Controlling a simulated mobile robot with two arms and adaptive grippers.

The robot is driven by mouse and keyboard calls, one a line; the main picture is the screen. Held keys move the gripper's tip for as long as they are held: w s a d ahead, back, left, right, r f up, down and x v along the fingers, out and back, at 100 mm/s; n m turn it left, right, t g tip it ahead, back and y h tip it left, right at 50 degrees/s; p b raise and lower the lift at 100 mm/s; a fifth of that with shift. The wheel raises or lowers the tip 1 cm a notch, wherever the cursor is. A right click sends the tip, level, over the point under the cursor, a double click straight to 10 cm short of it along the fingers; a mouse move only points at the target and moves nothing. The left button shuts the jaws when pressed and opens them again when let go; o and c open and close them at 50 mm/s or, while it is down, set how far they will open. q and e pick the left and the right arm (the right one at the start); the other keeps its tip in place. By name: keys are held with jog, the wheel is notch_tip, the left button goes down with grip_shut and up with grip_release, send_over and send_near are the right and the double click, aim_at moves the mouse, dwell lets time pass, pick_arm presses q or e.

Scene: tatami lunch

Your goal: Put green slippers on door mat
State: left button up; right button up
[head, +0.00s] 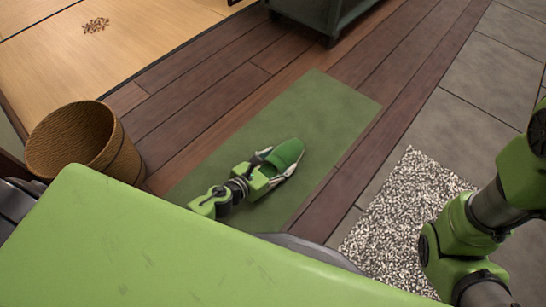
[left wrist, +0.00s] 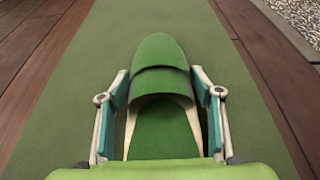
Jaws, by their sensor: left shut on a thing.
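A green slipper (head: 286,154) lies on or just over the green mat (head: 330,105) in the head view; I cannot tell if it touches. In the left wrist view the slipper (left wrist: 160,80) points away from me, its toe at the far end. My left gripper (head: 271,165) has a finger on each side of the slipper and is shut on it; the two fingers also show in the left wrist view (left wrist: 161,95). Only one slipper is in view. Part of my right arm shows at the right of the head view, but its gripper is out of sight.
A woven basket (head: 122,160) stands at the left on the wooden floor (head: 190,105). A dark green wheeled cabinet (head: 345,15) stands at the top. The mat's far part is clear.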

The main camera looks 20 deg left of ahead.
pick_arm(q)
jog(key=shift+o, duration=0.2)
jog(key=shift+c, duration=0.2)
jog(key=shift+f, duration=0.1)
jog(key=o, duration=1.3)
jog(key=shift+s+r+p, duration=0.15)
jog(key=shift+r+p, duration=0.1)
jog(key=shift+p, duration=0.05)
jog(key=p+v, duration=0.2)
jog(key=v, duration=0.9)
jog(key=shift+s+a+r, duration=0.1)
jog(key=shift+s, duration=0.2)
